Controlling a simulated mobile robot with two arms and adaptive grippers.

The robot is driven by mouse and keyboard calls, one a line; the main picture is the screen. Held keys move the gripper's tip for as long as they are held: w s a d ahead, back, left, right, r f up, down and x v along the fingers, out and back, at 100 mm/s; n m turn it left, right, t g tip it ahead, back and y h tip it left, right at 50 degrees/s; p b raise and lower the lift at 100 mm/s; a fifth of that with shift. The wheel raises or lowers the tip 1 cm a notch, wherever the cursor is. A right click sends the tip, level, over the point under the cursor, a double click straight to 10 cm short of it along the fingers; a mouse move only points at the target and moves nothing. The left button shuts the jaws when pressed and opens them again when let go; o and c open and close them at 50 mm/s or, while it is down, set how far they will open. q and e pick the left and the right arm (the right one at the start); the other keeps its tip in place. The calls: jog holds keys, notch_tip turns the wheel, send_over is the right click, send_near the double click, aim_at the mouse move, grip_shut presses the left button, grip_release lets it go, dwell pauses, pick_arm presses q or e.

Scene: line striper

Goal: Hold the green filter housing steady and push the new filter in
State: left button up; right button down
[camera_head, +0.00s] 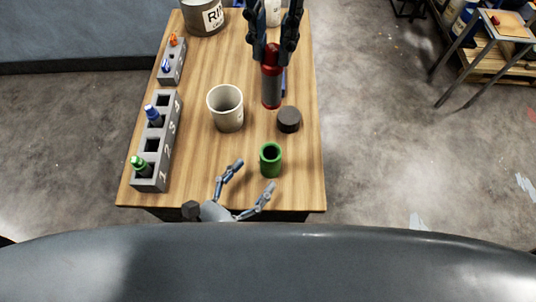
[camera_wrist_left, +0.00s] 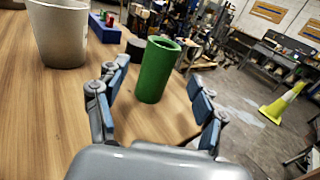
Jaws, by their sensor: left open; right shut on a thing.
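The green filter housing (camera_head: 270,160) is an open-topped cylinder standing upright near the table's front right; it also shows in the left wrist view (camera_wrist_left: 157,72). My left gripper (camera_head: 254,175) is open, its fingers pointing toward the housing from the front left. In the left wrist view its fingers (camera_wrist_left: 160,74) spread to either side of the housing, with no contact visible. My right gripper (camera_head: 272,48) is shut on a red and grey cylindrical filter (camera_head: 271,88), held upright with the red end up. It is farther back than the housing. The housing's inside looks dark.
A dark round cap (camera_head: 289,119) lies just behind the housing. A beige cup (camera_head: 226,110) stands to the left. A numbered grey rack (camera_head: 155,140) with green and blue items lines the left edge. A blue box (camera_wrist_left: 104,29) lies farther back. The table's right edge is close to the housing.

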aim_at(264, 164)
pick_arm(q)
jog(key=x, duration=0.7)
jog(key=shift+s, duration=0.1)
grip_shut()
pick_arm(e)
notch_tip(264, 164, down, 9)
jog(key=shift+w, duration=0.1)
notch_tip(264, 164, down, 6)
jog(key=shift+f, duration=0.25)
dwell(0.6)
